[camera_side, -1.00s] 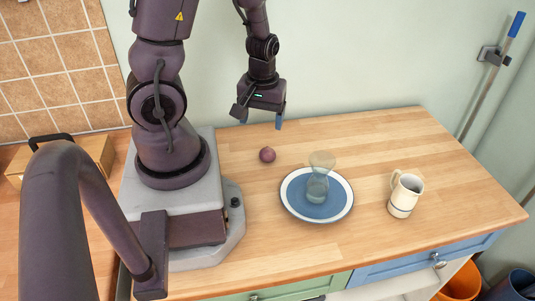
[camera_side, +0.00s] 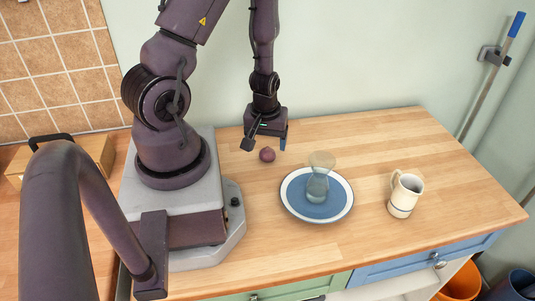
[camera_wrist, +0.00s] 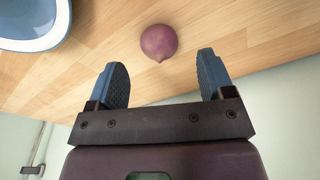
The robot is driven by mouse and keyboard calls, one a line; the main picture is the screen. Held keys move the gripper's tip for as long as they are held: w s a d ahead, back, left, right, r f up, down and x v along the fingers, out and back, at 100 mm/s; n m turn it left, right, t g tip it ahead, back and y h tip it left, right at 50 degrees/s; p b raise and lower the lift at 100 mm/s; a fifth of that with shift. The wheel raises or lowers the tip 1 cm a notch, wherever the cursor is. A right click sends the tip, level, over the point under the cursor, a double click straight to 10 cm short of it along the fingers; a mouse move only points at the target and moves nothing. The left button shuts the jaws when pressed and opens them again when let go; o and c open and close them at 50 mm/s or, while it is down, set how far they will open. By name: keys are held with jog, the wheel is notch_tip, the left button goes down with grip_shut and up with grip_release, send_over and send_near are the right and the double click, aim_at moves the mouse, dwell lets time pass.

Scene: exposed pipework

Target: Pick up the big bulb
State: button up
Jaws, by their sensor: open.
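The big bulb is a round purple onion (camera_side: 267,154) lying on the wooden counter, left of the plate. In the wrist view the onion (camera_wrist: 159,42) lies ahead of the fingertips, roughly midway between them and a little beyond. My gripper (camera_side: 266,145) is low over the counter, just behind the onion in the side view. In the wrist view my gripper (camera_wrist: 162,72) has its two blue fingers spread wide with nothing between them. The onion is apart from both fingers.
A blue plate with a white rim (camera_side: 346,185) holds a glass vessel (camera_side: 318,180) to the right of the onion. The plate rim (camera_wrist: 62,30) shows at upper left in the wrist view. A cream mug (camera_side: 404,195) stands further right. The wall is close behind my gripper.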

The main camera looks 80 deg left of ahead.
aim_at(268, 148)
jog(key=shift+w+a+f, duration=0.1)
jog(key=shift+f, duration=1.05)
jog(key=shift+w+a+f, duration=0.1)
jog(key=shift+f, duration=1)
jog(key=shift+c, duration=0.4)
jog(key=c, duration=0.9)
